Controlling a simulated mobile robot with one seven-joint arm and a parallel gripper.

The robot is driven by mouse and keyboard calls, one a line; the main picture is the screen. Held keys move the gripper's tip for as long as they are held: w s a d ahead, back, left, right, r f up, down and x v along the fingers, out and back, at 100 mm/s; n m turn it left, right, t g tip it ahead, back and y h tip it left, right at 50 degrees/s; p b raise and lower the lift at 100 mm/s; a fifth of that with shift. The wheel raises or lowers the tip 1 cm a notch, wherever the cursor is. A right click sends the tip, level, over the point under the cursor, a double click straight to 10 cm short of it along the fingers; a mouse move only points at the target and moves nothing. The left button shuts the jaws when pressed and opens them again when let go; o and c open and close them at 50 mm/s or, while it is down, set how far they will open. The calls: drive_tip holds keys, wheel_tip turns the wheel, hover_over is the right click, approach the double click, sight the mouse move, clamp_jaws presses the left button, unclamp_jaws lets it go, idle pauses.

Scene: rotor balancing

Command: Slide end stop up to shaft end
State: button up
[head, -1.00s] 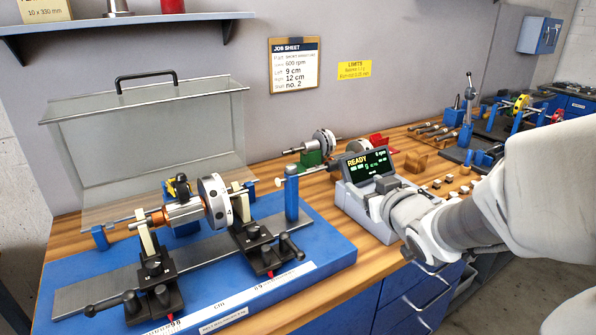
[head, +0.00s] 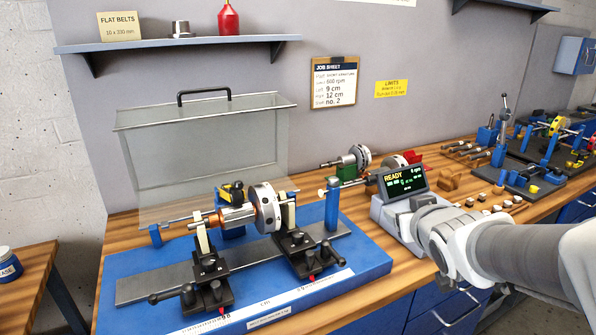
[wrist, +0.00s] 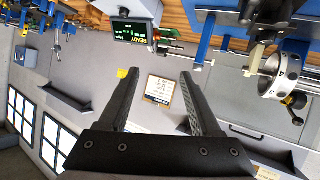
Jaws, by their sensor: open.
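The rotor (head: 266,208), a pale disc on a shaft with a copper winding, lies across two black stands on a blue base in the head view. A tall blue post (head: 332,205) with a pale knobbed screw stands right of it, apparently the end stop. A short blue post (head: 155,235) stands near the shaft's left end. The wrist view, turned over, shows the rotor (wrist: 280,75) at right and the tall post (wrist: 205,40) near the top. My gripper (wrist: 158,73) is open and empty. In the head view its fingers cannot be made out beside the display unit.
The display unit (head: 404,181) reads READY, right of the blue base (head: 345,262). A clear guard (head: 205,145) with a black handle stands open behind the rotor. Another small rotor (head: 360,157) and several small parts lie farther back on the bench.

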drive_tip(key=shift+s+a, duration=0.15)
drive_tip(key=shift+s, duration=0.15)
drive_tip(key=shift+r, duration=0.1)
